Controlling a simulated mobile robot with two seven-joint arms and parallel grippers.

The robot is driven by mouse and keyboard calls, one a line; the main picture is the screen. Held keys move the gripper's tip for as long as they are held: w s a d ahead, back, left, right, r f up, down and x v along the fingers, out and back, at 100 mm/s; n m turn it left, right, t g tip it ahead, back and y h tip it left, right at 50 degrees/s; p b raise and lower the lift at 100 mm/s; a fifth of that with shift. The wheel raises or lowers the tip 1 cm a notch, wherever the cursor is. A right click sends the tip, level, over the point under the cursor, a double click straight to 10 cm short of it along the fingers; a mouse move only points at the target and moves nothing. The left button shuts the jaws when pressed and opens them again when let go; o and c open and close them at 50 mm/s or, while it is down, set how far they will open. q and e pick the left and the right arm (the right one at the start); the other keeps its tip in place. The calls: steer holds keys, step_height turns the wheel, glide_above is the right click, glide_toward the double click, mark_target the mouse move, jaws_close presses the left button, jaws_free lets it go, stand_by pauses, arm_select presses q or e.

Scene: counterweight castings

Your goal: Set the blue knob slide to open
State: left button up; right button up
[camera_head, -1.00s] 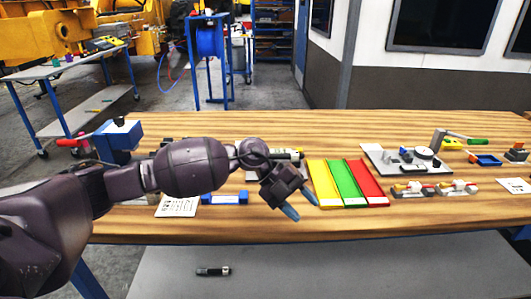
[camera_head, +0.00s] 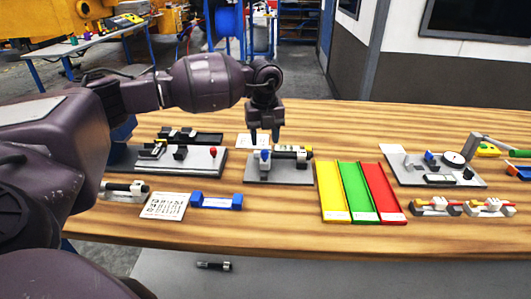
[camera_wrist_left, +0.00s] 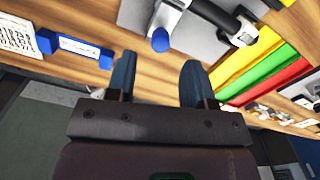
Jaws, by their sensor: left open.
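The blue knob (camera_head: 265,155) is on a slide fixture with a grey base plate (camera_head: 278,175), near the middle of the table. In the left wrist view the blue knob (camera_wrist_left: 161,40) shows just beyond my fingertips. My left gripper (camera_head: 264,136) points down at the fixture, with its fingers apart and nothing between them. In the left wrist view the left gripper (camera_wrist_left: 157,72) is also open and empty, apart from the knob. The fingers hide part of the fixture's back in the head view. Contact with the fixture cannot be told. My right gripper is not in view.
Yellow, green and red trays (camera_head: 350,190) lie right of the fixture. A grey plate with a red knob (camera_head: 213,152) stands to its left. A blue block (camera_head: 216,201) and printed card (camera_head: 165,206) lie in front left. A gauge plate (camera_head: 430,165) stands at right.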

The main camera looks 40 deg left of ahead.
mark_target(265, 151)
arm_select(q)
steer(key=shift+f, duration=2.75)
jaws_close()
